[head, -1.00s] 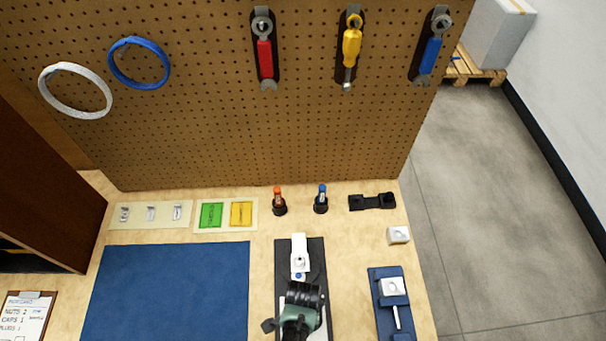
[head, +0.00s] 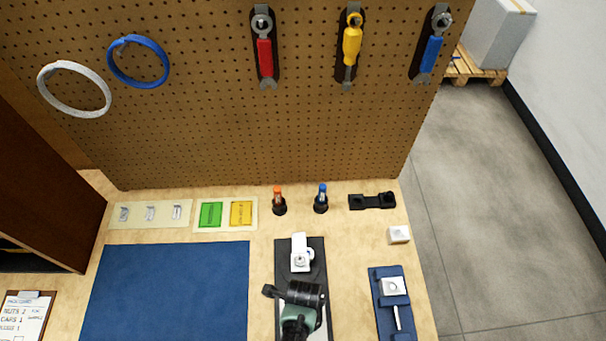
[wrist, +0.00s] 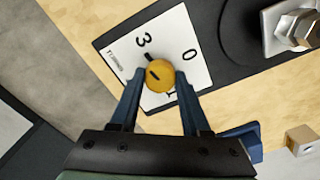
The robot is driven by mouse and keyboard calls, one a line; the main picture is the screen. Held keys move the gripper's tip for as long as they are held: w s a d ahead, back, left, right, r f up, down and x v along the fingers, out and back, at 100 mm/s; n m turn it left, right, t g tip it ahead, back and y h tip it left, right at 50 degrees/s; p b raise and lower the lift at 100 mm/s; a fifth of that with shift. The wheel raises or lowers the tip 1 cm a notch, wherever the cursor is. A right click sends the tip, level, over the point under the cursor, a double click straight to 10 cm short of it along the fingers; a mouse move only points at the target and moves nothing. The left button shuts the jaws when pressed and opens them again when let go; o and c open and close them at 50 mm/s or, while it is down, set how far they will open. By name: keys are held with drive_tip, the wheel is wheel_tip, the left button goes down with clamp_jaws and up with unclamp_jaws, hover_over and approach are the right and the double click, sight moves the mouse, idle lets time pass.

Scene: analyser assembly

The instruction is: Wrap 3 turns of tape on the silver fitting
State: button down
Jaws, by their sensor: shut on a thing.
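The silver fitting (head: 301,260) sits in a white block on a dark plate (head: 318,255), just beyond my wrist in the head view. In the wrist view the silver fitting (wrist: 298,30) is a hex piece at the upper right, apart from my fingers. My gripper (wrist: 160,80) has its two blue fingers shut on a round orange knob (wrist: 158,73). The knob stands over a white turns card (wrist: 190,80) on which 3 and 0 are readable; another number is partly hidden. In the head view my wrist covers the knob and fingertips. I cannot make out tape on the fitting.
A blue holder (head: 379,303) with a white piece and a small white block (head: 399,235) stand to the right. Orange-topped (head: 279,203) and blue-topped (head: 321,200) items stand behind the plate, before the pegboard (head: 220,130). The blue mat (head: 170,290) at left is clear.

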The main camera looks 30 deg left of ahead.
drive_tip(key=shift+m, duration=1.2)
drive_tip(key=shift+c, duration=1.8)
unclamp_jaws()
drive_tip(key=shift+r, duration=0.15)
wheel_tip(320, 180, up, 13)
drive_tip(key=shift+w, duration=0.1)
